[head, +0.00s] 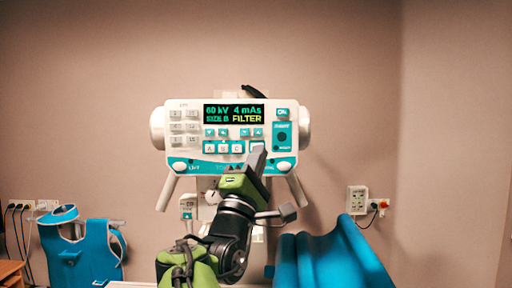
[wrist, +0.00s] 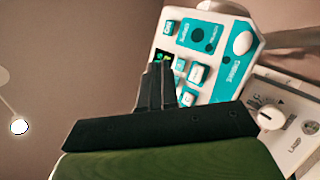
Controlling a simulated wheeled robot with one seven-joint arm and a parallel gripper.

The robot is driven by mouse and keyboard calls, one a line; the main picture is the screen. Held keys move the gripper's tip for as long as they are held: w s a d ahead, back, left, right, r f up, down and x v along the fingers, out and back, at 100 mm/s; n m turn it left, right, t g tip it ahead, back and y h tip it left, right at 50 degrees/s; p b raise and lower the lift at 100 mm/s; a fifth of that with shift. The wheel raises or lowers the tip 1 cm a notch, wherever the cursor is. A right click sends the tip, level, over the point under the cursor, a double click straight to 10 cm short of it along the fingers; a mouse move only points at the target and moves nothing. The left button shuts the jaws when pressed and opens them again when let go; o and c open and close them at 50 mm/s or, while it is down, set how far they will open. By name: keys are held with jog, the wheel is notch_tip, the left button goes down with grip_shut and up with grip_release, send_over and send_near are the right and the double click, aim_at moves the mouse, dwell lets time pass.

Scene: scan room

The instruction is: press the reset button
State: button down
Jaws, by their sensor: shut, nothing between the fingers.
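A white and teal control panel (head: 192,105) hangs on the wall, with a lit display (head: 233,114) reading 60 kV, 4 mAs and FILTER. Below the display are teal arrow buttons and a row of white keys (head: 223,147). I cannot make out which button is marked reset. My gripper (head: 257,156) is shut and empty, its fingertips in front of the panel's lower right part, over the right end of the white key row. In the wrist view my gripper (wrist: 160,70) covers part of the display and keys of the panel (wrist: 213,30). I cannot tell whether the tips touch it.
A second control box with a knob (wrist: 270,117) sits beside the panel in the wrist view. A blue apron (head: 85,262) is at the lower left, a blue curved pad (head: 335,262) at the lower right. A wall socket (head: 357,200) is to the right.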

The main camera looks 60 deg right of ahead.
jog(key=w+d+p, duration=0.3)
jog(key=d, duration=0.4)
jog(key=shift+w, duration=0.35)
dwell(1.6)
jog(key=shift+w+d, duration=0.2)
jog(key=shift+d, duration=0.15)
jog(key=shift+w+d+p, duration=0.15)
jog(key=shift+d+p, duration=0.15)
jog(key=shift+p, duration=0.1)
dwell(0.5)
jog(key=shift+a, duration=0.15)
jog(key=shift+s+a+b, duration=0.4)
jog(key=shift+a+b, duration=0.1)
jog(key=shift+a, duration=0.15)
jog(key=shift+s+a+b, duration=0.35)
jog(key=shift+s+a, duration=0.05)
jog(key=shift+a, duration=0.35)
jog(key=shift+s+a+b, duration=0.35)
jog(key=shift+a+b, duration=0.05)
jog(key=shift+a, duration=0.3)
jog(key=shift+s+a+b, duration=0.35)
jog(key=shift+s+a, duration=0.05)
jog(key=shift+a, duration=0.35)
